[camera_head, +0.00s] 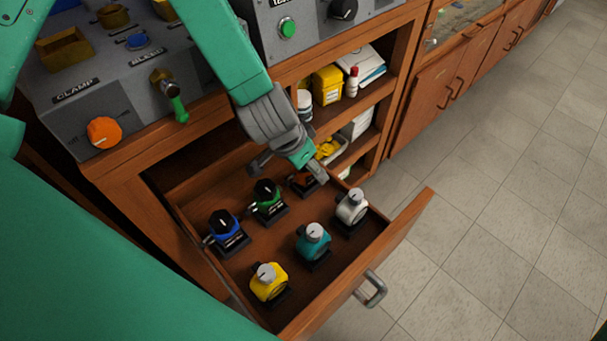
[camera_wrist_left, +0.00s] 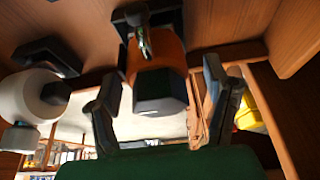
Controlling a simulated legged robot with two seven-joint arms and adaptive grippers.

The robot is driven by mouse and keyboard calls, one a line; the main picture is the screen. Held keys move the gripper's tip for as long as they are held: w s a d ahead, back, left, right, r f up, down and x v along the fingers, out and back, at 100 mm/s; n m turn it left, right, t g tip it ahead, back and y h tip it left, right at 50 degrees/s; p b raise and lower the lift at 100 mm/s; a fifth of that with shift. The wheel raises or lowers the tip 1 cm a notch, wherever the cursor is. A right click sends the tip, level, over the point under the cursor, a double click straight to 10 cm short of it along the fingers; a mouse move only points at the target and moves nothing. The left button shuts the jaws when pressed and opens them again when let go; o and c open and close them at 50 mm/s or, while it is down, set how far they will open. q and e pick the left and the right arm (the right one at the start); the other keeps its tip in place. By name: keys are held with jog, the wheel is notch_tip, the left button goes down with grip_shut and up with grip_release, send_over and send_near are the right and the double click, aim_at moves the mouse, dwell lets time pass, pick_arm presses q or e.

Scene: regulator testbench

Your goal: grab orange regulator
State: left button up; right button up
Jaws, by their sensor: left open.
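The orange regulator (camera_head: 300,182) stands in the back row of the open drawer, mostly hidden behind my left gripper (camera_head: 290,166) in the head view. In the left wrist view the orange regulator (camera_wrist_left: 158,58) has an orange body, a dark cap end and a small metal fitting. There my left gripper (camera_wrist_left: 158,98) is open, with one finger on each side of the dark end of the regulator. The fingers look apart from it; contact cannot be made out. My right gripper is not in view.
The drawer (camera_head: 400,232) also holds blue (camera_head: 225,228), green (camera_head: 266,195), yellow (camera_head: 268,284), teal (camera_head: 313,240) and white (camera_head: 352,206) regulators. A shelf with a yellow container (camera_head: 327,84) is behind. A control panel (camera_head: 70,130) overhangs the left.

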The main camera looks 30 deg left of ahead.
pick_arm(q)
jog(key=shift+r, duration=0.1)
grip_shut()
